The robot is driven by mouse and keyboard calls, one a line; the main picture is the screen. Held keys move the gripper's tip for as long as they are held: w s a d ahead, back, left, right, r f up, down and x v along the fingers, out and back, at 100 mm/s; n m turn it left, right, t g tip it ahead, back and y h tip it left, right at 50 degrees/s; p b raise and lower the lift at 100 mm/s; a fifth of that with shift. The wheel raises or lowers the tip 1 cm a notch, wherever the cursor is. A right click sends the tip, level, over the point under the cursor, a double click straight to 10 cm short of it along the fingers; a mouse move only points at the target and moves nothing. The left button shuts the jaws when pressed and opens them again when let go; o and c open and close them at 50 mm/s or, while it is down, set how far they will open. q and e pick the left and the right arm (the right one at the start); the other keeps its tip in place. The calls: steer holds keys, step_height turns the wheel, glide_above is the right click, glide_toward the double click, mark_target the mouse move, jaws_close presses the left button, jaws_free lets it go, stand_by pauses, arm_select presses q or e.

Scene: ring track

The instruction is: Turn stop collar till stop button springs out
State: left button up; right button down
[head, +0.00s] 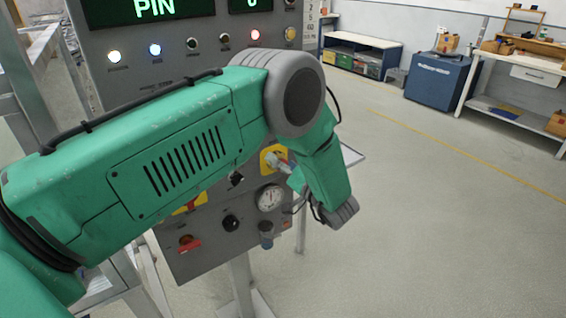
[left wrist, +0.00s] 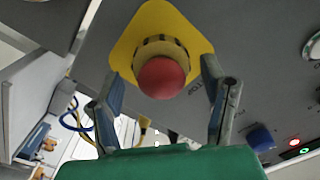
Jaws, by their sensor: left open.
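In the left wrist view, the red stop button (left wrist: 161,78) stands out from a yellow plate (left wrist: 142,30) on the grey panel. A dark and yellow stop collar (left wrist: 163,46) sits around its base. My left gripper (left wrist: 160,74) is open, with one finger on each side of the button. I see no clear contact with the collar. In the head view, my left arm crosses the panel, and my gripper is largely hidden behind its wrist. A yellow plate (head: 268,158) shows beside the wrist, partly covered. My right gripper is in neither view.
The panel carries a round gauge (head: 269,199), a black knob (head: 231,223) and a red handle (head: 189,242). A blue knob (left wrist: 260,138) is near my finger in the left wrist view. A blue cabinet (head: 438,82) stands far right; open floor lies right of the panel.

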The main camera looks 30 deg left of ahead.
arm_select(q)
steer(key=v, duration=1.1)
steer(key=shift+d, duration=0.3)
steer(key=shift+a+f, duration=0.1)
steer(key=shift+f, duration=0.05)
steer(key=s+a+f+m+t+h+b, duration=0.1)
steer(key=s+f+m+t+h+b, duration=0.15)
steer(key=f+h, duration=0.45)
steer(key=s+a+f+m+t+h+b, duration=0.15)
steer(key=s+f+m+h, duration=0.25)
steer(key=f, duration=0.8)
steer(key=s+f+g+h+b, duration=0.1)
steer(key=s+f+g+h, duration=0.1)
steer(key=s, duration=0.7)
steer(key=s+f+g+h+b, duration=0.1)
steer(key=s+f+g, duration=0.2)
steer(key=s, duration=0.7)
steer(key=s+f+g+h+b, duration=0.1)
steer(key=s+g, duration=0.4)
steer(key=s, duration=0.5)
steer(key=shift+d+f+h, duration=0.15)
steer(key=shift+f+h, duration=0.6)
steer(key=shift+h, duration=0.05)
